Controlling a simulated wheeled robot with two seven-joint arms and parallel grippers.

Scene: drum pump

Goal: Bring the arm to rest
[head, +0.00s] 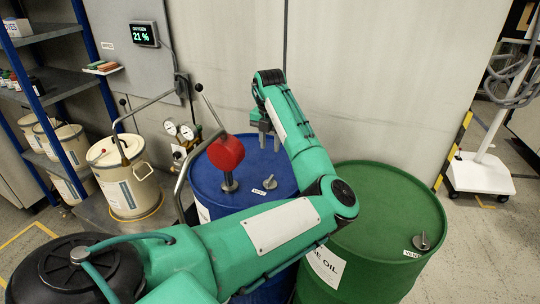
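My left arm reaches in over the drums from the lower left, bent at the elbow. Its gripper (268,143) hangs fingers-down above the back of the blue drum (206,182). The two grey fingers look apart, with nothing seen between them. The red drum pump (227,154) stands on the blue drum, left of the gripper and apart from it, with its lever sloping up to the left. A grey bung (270,183) sits on the drum top. My forearm hides the drum's front. My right gripper is not in view.
A green drum (390,210) stands at the right, partly behind my elbow. A cream pail (124,180), gauges (179,129) and a shelf rack (55,80) are at the left. The wall (380,80) is close behind. A white wheeled stand (480,173) is far right.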

